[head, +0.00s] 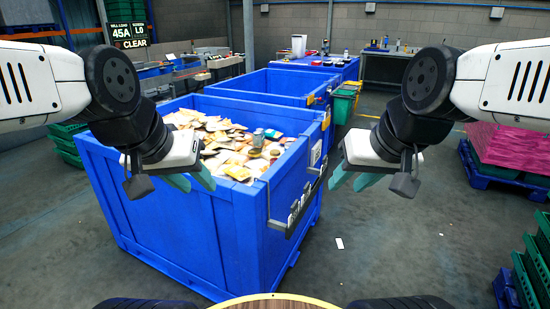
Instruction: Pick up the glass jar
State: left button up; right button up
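I cannot make out a glass jar for certain. A small grey upright item (258,138) stands among the packets towards the right side of the near blue bin (160,215); it is too small to tell whether it is the jar. My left gripper (197,185) is open and empty, in front of the bin's left part as seen here. My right gripper (347,184) is open and empty, to the right of the bin and apart from it.
Many flat packets (222,152) fill the near bin. A grey rack (294,212) hangs on its right side. A second blue bin (277,82) stands behind. Green crates (540,262) and a pink-wrapped pallet stack (512,148) are at right. The floor between is mostly clear.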

aim_at(275, 154)
jog(key=i+l+z, duration=0.5)
jog(key=i+z, duration=0.65)
jog(key=i, duration=1.3)
jog(key=i+l+u, duration=0.15)
jog(key=i+u, duration=0.2)
jog(key=i, duration=0.25)
jog(key=i+l+u, duration=0.3)
jog(key=i, duration=0.3)
jog(key=i+l+u, duration=0.65)
jog(key=i+l, duration=0.2)
jog(key=u, duration=1.8)
jog(key=i+j+u, duration=0.2)
jog(key=j, duration=0.15)
jog(key=i+j+u, duration=0.1)
jog(key=j+u, duration=0.15)
jog(key=i+j+u, duration=0.2)
jog(key=j, duration=0.2)
jog(key=l+u, duration=0.5)
jog(key=l, duration=0.25)
